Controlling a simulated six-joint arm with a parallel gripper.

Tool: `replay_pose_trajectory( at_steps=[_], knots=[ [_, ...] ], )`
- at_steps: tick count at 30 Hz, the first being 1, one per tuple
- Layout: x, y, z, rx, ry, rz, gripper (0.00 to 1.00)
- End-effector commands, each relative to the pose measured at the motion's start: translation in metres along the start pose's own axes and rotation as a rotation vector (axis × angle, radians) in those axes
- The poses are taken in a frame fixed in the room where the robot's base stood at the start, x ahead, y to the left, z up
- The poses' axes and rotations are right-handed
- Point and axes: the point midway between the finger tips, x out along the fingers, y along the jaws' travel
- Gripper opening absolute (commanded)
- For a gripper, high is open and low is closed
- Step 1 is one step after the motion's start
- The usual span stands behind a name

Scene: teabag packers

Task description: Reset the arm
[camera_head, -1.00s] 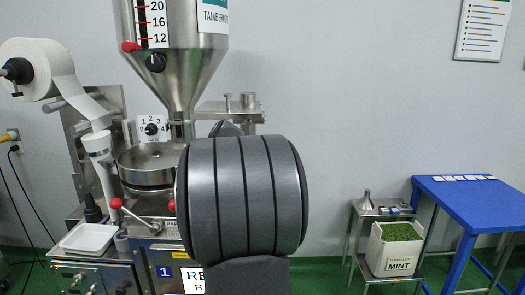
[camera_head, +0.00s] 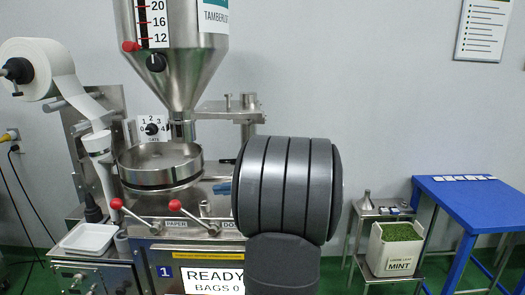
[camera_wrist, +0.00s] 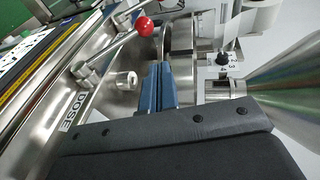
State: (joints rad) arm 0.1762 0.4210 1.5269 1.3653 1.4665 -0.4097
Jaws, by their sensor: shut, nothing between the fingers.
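My arm's dark grey ribbed link (camera_head: 288,188) fills the middle of the head view. My gripper's blue fingers (camera_wrist: 161,85) are shut together and empty in the wrist view. A small blue part of my gripper (camera_head: 222,188) shows left of the arm link in the head view. In the wrist view the fingers are in front of the machine, beside a red-knobbed lever (camera_wrist: 144,27) and the DOSE label (camera_wrist: 73,112). I cannot tell how far the fingertips are from the machine.
The packing machine has a steel hopper (camera_head: 178,70), a round pan (camera_head: 160,165), red-knobbed levers (camera_head: 190,215) and a white tray (camera_head: 88,238). At right stand a small steel table holding a mint box (camera_head: 395,250) and a blue table (camera_head: 470,195). Floor between machine and tables is partly hidden.

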Motion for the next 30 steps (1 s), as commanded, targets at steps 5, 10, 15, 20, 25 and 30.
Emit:
replay_pose_trajectory(
  at_steps=[5, 10, 15, 20, 25, 30],
  knots=[
    [-0.034, 0.004, -0.002, 0.007, 0.004, -0.039, 0.0],
    [-0.068, 0.005, -0.002, 0.006, 0.004, -0.037, 0.0],
    [-0.1, 0.007, -0.002, 0.007, 0.003, -0.037, 0.0],
    [-0.124, 0.008, -0.002, 0.008, 0.001, -0.036, 0.0],
    [-0.138, 0.008, -0.001, 0.007, 0.0, -0.037, 0.0],
    [-0.141, 0.008, -0.001, 0.007, -0.001, -0.037, 0.0]
  ],
)
